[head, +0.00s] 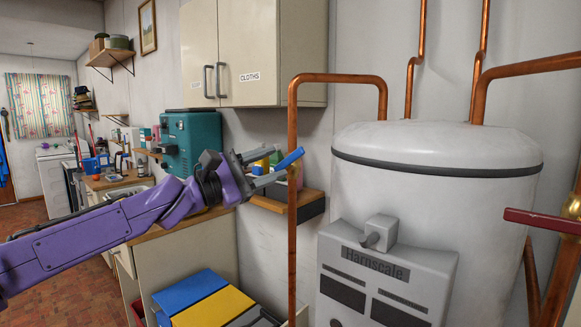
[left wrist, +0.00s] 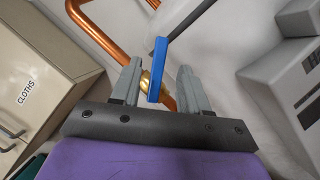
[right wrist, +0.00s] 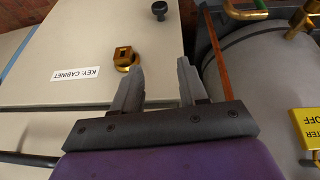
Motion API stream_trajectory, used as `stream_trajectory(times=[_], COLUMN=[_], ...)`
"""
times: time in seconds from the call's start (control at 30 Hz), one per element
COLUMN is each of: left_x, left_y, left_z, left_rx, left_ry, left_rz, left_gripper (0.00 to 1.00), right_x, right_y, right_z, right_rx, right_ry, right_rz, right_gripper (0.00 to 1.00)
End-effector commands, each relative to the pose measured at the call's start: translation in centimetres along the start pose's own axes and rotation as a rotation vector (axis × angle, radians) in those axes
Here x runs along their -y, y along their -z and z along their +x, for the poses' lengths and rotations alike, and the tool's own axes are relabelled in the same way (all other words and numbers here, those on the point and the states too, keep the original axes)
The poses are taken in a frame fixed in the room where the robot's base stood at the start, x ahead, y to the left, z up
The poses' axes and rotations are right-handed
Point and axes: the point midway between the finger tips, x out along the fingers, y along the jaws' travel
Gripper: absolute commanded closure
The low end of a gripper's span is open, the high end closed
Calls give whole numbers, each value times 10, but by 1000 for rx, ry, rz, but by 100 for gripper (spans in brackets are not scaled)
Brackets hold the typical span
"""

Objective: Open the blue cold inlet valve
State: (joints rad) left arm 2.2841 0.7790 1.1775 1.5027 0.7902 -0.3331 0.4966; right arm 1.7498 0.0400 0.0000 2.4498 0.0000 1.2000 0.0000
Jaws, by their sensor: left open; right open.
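The blue lever of the cold inlet valve (head: 290,159) sticks out beside the vertical copper pipe in the head view. In the left wrist view the blue lever (left wrist: 157,70) stands between my open fingers, with a gap on both sides. Its brass valve body (left wrist: 145,83) is partly hidden behind the left finger and the lever. My left gripper (head: 265,168) is open around the lever and does not visibly grip it. My right gripper (right wrist: 160,67) is open and empty in the right wrist view, near a panel with a key lock. It is not in the head view.
A white boiler tank (head: 435,185) with a grey Harnscale box (head: 385,270) stands right of the pipe. A red lever (head: 543,220) sits at the far right. A wall cabinet (head: 250,50) hangs above my left gripper. Copper pipe (head: 292,240) runs close to its fingers.

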Motion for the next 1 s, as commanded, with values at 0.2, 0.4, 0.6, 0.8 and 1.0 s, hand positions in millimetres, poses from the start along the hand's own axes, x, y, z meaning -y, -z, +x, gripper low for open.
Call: stream_trajectory(times=[0.2,0.4,0.6,0.8,1.0], left_x=[1,0,11,158,384], left_y=[0,0,6,86,172], left_z=[-34,-38,-35,-17,-86], left_rx=[1,1,-15,-236,-541], left_ry=[0,1,19,247,639], left_rz=[0,-1,-4,-15,64], left_gripper=[55,55,91,100,100], right_x=[1,1,1,1,1], right_y=[-4,-4,-4,-4,-4], right_z=[9,9,9,9,9], right_rx=[0,0,0,0,0], right_ry=[0,0,0,0,0], right_rz=[0,0,0,0,0], right_gripper=[57,57,57,57,57])
